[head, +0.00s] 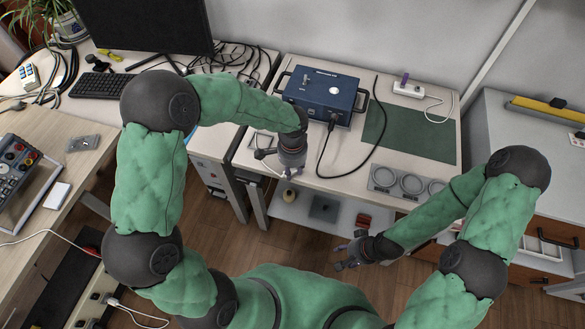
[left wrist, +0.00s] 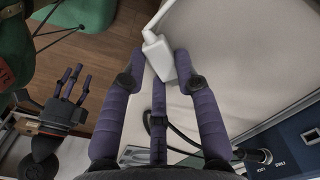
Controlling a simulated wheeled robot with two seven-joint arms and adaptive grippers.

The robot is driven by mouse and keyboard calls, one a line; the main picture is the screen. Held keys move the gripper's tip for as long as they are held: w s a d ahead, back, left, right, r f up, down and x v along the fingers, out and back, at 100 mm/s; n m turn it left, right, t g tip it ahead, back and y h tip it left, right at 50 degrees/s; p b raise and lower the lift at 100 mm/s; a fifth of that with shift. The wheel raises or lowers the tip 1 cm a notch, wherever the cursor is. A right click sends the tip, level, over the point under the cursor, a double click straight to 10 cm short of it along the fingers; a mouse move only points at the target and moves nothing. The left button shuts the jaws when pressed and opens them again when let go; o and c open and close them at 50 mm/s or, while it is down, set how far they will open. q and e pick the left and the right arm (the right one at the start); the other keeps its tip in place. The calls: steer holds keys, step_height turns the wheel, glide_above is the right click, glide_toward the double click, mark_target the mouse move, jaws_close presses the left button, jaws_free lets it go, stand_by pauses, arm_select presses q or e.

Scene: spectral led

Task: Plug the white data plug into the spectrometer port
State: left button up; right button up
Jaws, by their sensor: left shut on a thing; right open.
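The white data plug (left wrist: 158,58) shows between the fingertips of my left gripper (left wrist: 160,75) in the left wrist view, its white cable running up from it. In the head view my left gripper (head: 291,170) is at the near edge of the bench, in front of the spectrometer; the plug is too small there to tell clearly. The spectrometer (head: 313,98) is a blue box on the bench; its front corner shows at lower right in the left wrist view (left wrist: 290,148). A black cable is plugged into its front. My right gripper (head: 352,262) is open and empty, low before the bench.
The black cable (head: 352,172) loops across the bench beside a green mat (head: 425,138). A white power strip (head: 408,90) lies behind the mat. A grey holder with round openings (head: 382,178) sits at the front right edge. A monitor (head: 140,25) stands at the left.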

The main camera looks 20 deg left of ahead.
arm_select(q)
steer(key=o, duration=1)
steer(key=shift+c, duration=0.2)
step_height(320, 180, up, 12)
steer(key=shift+s, duration=0.1)
